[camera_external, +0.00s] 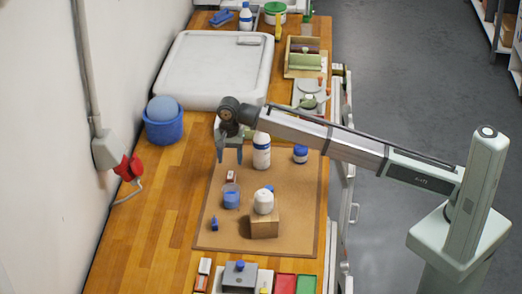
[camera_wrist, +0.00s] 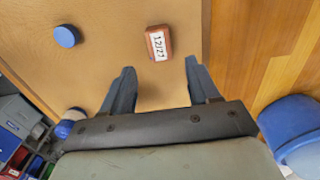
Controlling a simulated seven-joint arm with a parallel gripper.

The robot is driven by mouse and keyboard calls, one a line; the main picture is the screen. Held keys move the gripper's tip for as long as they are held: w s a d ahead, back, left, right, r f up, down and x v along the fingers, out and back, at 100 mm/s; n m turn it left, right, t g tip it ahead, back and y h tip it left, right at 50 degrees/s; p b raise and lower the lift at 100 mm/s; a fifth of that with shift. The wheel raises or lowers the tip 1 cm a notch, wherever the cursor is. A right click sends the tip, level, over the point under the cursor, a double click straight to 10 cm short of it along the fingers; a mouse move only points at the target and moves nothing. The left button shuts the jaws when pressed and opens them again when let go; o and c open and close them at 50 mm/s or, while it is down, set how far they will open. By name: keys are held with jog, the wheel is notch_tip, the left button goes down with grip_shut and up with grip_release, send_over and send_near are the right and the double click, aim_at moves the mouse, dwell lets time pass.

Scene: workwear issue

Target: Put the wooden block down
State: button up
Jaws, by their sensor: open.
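A tan wooden block (camera_external: 264,226) stands on the brown work mat (camera_external: 222,240), with a round white container (camera_external: 264,201) on top of it. It is not clearly visible in the wrist view. My gripper (camera_external: 229,152) is over the far part of the mat, beyond the block and to its left, apart from it. In the wrist view, the two blue-grey fingers (camera_wrist: 161,82) are spread with nothing between them. A small reddish-brown block (camera_wrist: 159,43) with a white label reading 12/27 lies on the mat just ahead of the fingertips; it also shows in the external view (camera_external: 231,176).
A white bottle (camera_external: 261,153) stands right of my gripper, and a blue-lidded jar (camera_external: 300,153) farther right. A beaker of blue stuff (camera_external: 231,198) and a small blue item (camera_external: 214,224) stand left of the wooden block. A blue bin (camera_external: 164,128) is left of the mat.

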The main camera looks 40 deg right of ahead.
aim_at(231, 173)
jog(key=shift+r, duration=2.5)
